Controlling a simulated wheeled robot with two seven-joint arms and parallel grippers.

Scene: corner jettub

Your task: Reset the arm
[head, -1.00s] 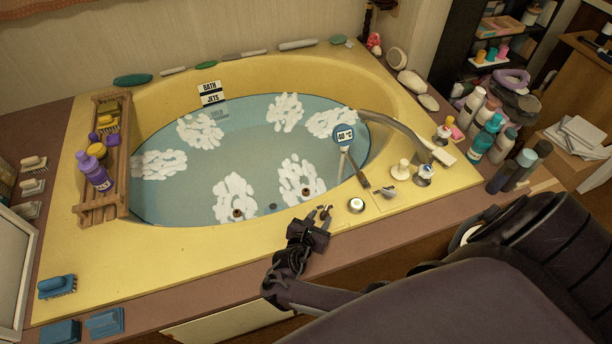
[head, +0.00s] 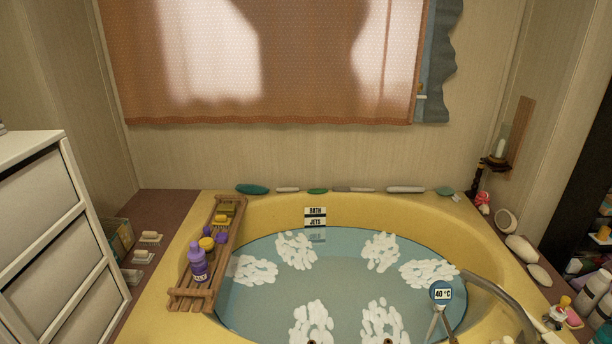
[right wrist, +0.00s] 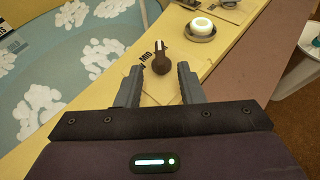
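My right gripper (right wrist: 158,84) shows in the right wrist view with its two fingers apart and nothing between them. It is over the yellow tub rim (right wrist: 137,62). A small dark brown knob or lever (right wrist: 161,62) with a light tip stands on the rim just beyond the fingertips. A round white button in a metal ring (right wrist: 202,27) lies further along the rim. No arm shows in the head view, and my left gripper is not in view.
The yellow corner tub (head: 181,318) holds water with foam patches. A wooden caddy (head: 188,293) with bottles sits on its left rim. White drawers (head: 35,230) stand at left. A curtained window (head: 270,65) is behind. A curved spout (head: 490,290) is at right.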

